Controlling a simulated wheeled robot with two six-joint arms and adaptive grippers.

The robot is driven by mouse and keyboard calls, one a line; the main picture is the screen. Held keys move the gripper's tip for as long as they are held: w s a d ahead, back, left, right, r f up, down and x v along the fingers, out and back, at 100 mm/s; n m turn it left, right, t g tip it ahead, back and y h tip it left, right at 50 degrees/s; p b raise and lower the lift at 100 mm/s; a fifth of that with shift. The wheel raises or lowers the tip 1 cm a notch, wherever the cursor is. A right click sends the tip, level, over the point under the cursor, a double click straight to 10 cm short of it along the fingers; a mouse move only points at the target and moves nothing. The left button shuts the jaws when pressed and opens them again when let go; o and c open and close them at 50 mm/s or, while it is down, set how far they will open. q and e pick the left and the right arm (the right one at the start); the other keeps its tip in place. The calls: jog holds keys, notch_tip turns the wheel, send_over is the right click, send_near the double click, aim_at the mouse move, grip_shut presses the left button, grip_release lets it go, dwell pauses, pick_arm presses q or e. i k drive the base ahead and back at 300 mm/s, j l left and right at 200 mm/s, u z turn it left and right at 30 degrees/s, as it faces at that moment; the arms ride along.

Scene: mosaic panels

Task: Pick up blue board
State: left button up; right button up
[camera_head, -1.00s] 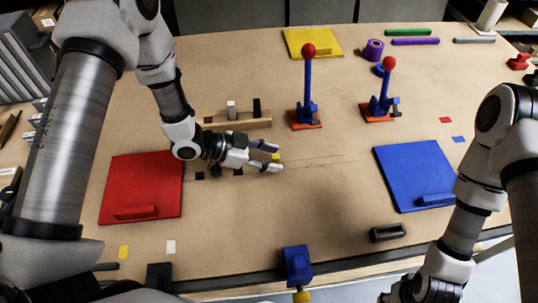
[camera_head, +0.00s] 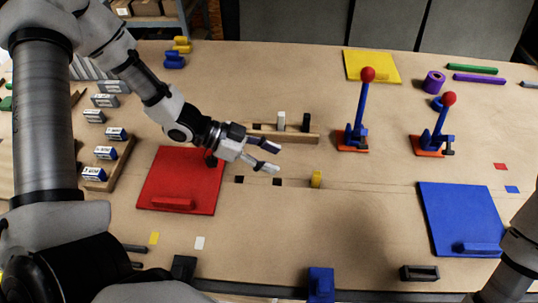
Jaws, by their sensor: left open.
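The blue board (camera_head: 455,205) lies flat on the right part of the table, with a raised blue handle (camera_head: 478,248) near its front edge. My left gripper (camera_head: 274,157) is open and empty above the middle-left of the table, well to the left of the blue board. Its fingers point right, with the wrist over the back right corner of a red board (camera_head: 165,180). My right arm enters at the lower right edge, close to the blue board's front right corner. My right gripper is out of the picture.
Two red-knobbed toggle clamps (camera_head: 361,110) (camera_head: 440,125) stand behind the blue board. A dark holder (camera_head: 419,272) lies in front. A yellow board (camera_head: 372,66) is at the back.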

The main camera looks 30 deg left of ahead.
aim_at(464, 220)
jog(key=k, duration=1.5)
